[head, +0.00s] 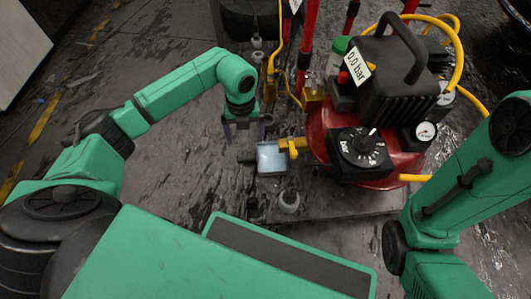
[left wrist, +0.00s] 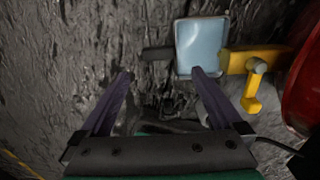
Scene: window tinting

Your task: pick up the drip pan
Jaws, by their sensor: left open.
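The drip pan (head: 272,158) looks like a small pale blue, shallow square pan with a dark handle stub on its left side. It lies on the floor beside the yellow valve of the red compressor. My left gripper (head: 244,127) is just behind and left of it in the head view, pointing down, open and empty. In the left wrist view the pan (left wrist: 201,46) is ahead of the open fingers (left wrist: 162,76), beyond the right fingertip, and its dark handle (left wrist: 157,54) lies ahead of the gap between them. My right gripper is not in view; only the right arm shows.
The red compressor (head: 322,140) with a black motor and gauge stands right of the pan. Its yellow valve (head: 292,145) reaches close to the pan's right edge. Open dark floor lies to the left.

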